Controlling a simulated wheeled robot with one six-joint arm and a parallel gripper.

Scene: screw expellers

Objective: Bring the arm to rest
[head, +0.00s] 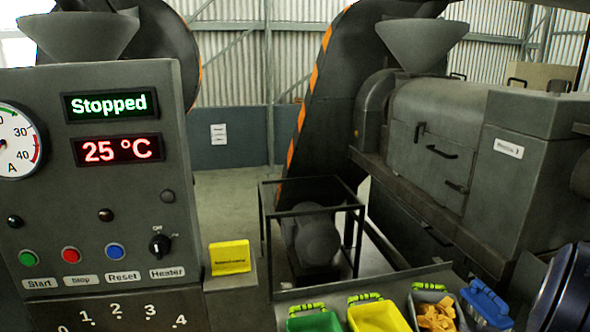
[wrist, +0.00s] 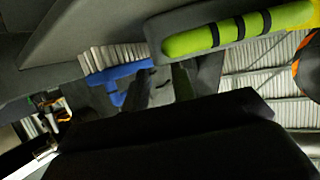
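My arm shows in the head view only as a dark blue rounded link (head: 565,290) at the lower right edge. My gripper is outside the head view. In the wrist view a broad black part fills the bottom, and two dark finger-like shapes of my gripper (wrist: 162,86) stand above it. They are too dark to tell how far apart they are, and I see nothing clearly held between them. A green handle with black bands (wrist: 240,32) is close by at the upper right of the wrist view, and a blue object (wrist: 120,72) lies beyond on the left.
The control panel (head: 100,190) on the left reads Stopped and 25 °C. Green (head: 314,322), yellow (head: 376,316) and grey (head: 432,295) scoops and a blue tool (head: 486,304) lie at the lower right, near my arm. A screw expeller (head: 430,140) stands behind. Open floor shows mid-view.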

